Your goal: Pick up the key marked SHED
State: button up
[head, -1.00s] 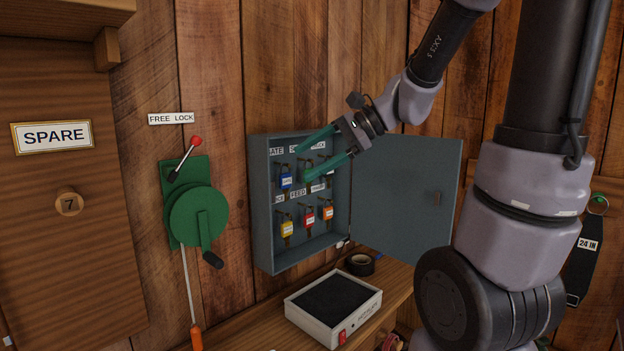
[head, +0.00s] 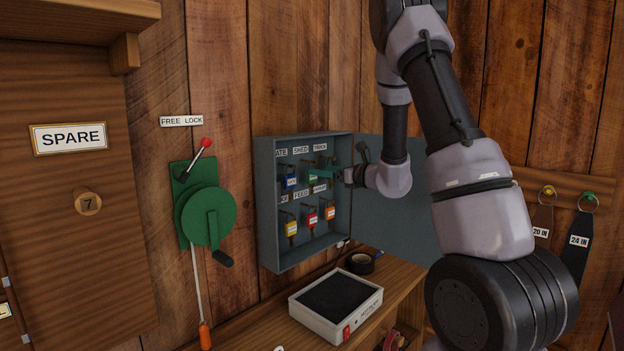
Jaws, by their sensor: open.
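The grey key cabinet (head: 265,215) hangs open on the wall, with tagged keys on hooks in two rows. The SHED label (head: 301,149) is in the middle of the top row. Below it hangs a key with a green tag (head: 312,180), partly covered by my gripper. The key to the right is mostly hidden.
A blue-tagged key (head: 290,182) hangs close to the left. Yellow (head: 292,229), red (head: 311,219) and orange (head: 330,213) tags hang below. The cabinet door (head: 400,230) stands open behind my arm. A shelf below holds a black-topped box (head: 336,300) and a tape roll (head: 360,263).

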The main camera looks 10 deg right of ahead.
aim_at(312, 178)
jog(key=shift+x, duration=3.05)
grip_shut()
